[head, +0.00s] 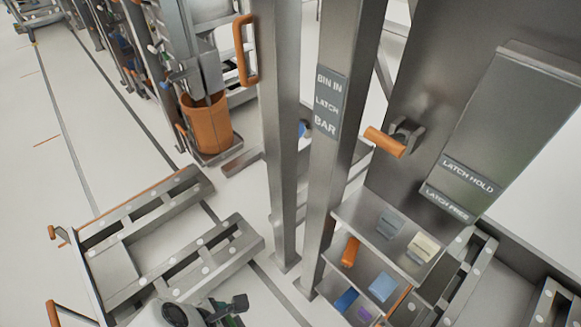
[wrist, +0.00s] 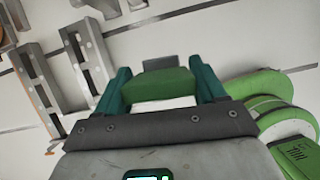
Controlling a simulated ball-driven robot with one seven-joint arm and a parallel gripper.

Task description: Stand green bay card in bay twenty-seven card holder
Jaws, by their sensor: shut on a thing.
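In the wrist view my gripper (wrist: 163,76) has two teal fingers, shut on the green bay card (wrist: 160,87). The card lies crosswise between the fingers. A small grey piece shows just beyond its far edge; I cannot tell whether it belongs to the card. In the head view part of my arm shows at the bottom edge, and the card cannot be made out there. The bay twenty-seven card holder cannot be identified in either view.
A divided shelf (head: 354,219) with several coloured blocks stands lower right, below an orange-handled latch (head: 384,141). Steel posts (head: 281,130) rise mid-view. A low steel rack (head: 170,252) stands lower left. An orange bin (head: 207,122) is farther back. Pale floor at left is clear.

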